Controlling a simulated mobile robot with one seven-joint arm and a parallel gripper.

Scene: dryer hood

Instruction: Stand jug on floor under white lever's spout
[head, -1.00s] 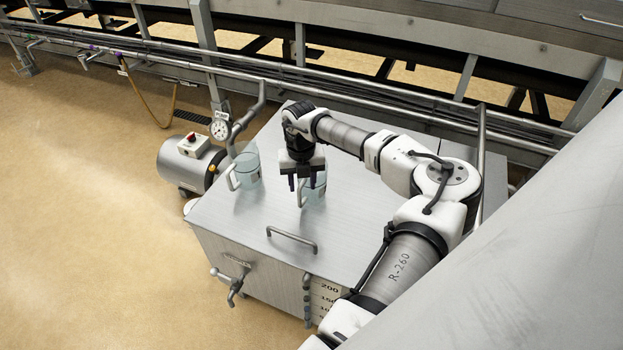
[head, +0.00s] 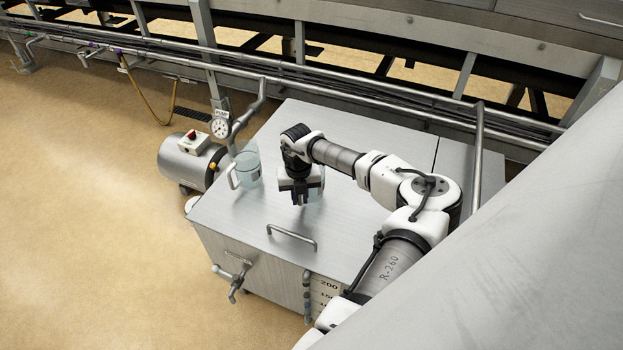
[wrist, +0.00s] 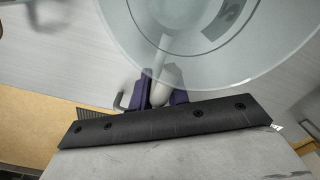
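A clear jug (head: 316,184) stands on the steel tank top, mostly hidden behind my gripper (head: 299,196) in the head view. In the wrist view the jug (wrist: 220,35) fills the upper right, and its pale handle sits between the dark purplish fingers of my gripper (wrist: 163,92). The fingers look closed on the handle. A second clear jug (head: 247,168) with a white handle stands to the left on the same top. Small valves with coloured levers (head: 88,54) sit on the wall pipe at far left; I cannot make out which is white.
The steel tank (head: 350,240) has a bar handle (head: 291,236) on top and a tap (head: 234,280) on its front. A motor (head: 190,162) and a gauge (head: 220,127) stand left of it. A brown hose (head: 147,98) hangs from the pipe. The tan floor (head: 90,220) at left is open.

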